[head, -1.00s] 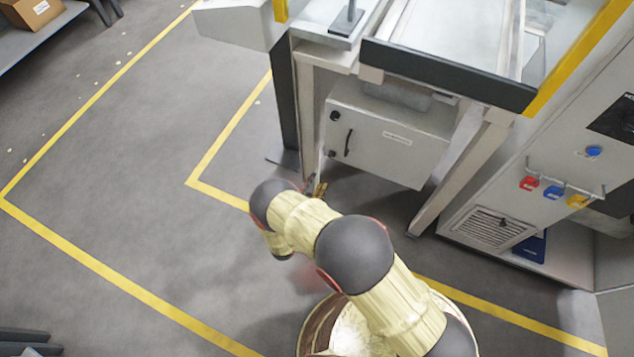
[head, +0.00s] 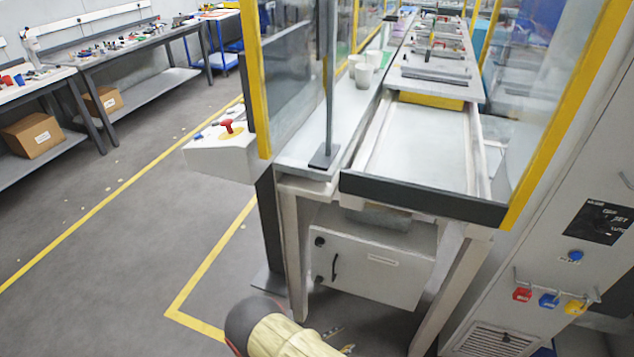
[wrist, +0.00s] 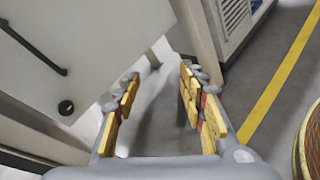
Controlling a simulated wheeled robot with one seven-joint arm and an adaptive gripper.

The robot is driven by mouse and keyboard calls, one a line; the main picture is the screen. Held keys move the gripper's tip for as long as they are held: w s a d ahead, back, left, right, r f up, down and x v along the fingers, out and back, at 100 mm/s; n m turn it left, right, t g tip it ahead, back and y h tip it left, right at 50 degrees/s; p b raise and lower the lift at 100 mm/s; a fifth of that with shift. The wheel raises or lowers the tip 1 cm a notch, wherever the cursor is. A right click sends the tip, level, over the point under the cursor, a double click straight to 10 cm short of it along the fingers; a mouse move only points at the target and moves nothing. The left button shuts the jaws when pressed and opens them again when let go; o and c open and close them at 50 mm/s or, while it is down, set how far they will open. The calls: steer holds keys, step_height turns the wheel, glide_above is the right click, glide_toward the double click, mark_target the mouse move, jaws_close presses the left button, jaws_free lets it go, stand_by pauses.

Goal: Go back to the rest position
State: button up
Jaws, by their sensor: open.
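My gripper (wrist: 160,88) is open and empty in the wrist view, its two yellow-padded fingers spread apart over the grey floor. In the head view my arm (head: 272,330) shows at the bottom edge, and small parts of my gripper (head: 338,338) show just to its right, low in front of the workstation. Most of the arm is out of the head view.
A white cabinet (head: 370,262) hangs under the workstation between its legs, close to my gripper. A control panel (head: 590,240) with coloured padlocks stands at the right. Yellow floor lines (head: 215,255) and free floor lie at the left. Benches (head: 120,50) stand farther back.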

steer(key=s+d+r+m+g+y+p, duration=0.2)
steer(key=s+r+m+g+y, duration=0.25)
steer(key=r, duration=1.15)
steer(key=s+d+r+m+g+y+p, duration=0.1)
steer(key=s+d+r+m+y, duration=0.15)
steer(key=s+r+m, duration=0.9)
steer(key=w+d+r+m+g+y+p, duration=0.15)
steer(key=r+y, duration=0.35)
steer(key=r, duration=1.6)
steer(key=s+d+r+m+t+p, duration=0.2)
steer(key=d+r, duration=0.3)
steer(key=r, duration=0.6)
steer(key=shift+s+d+r+m+t, duration=0.15)
steer(key=shift+s+r+m+t, duration=0.15)
steer(key=shift+t, duration=0.4)
steer(key=shift+f, duration=0.1)
steer(key=shift+c, duration=0.4)
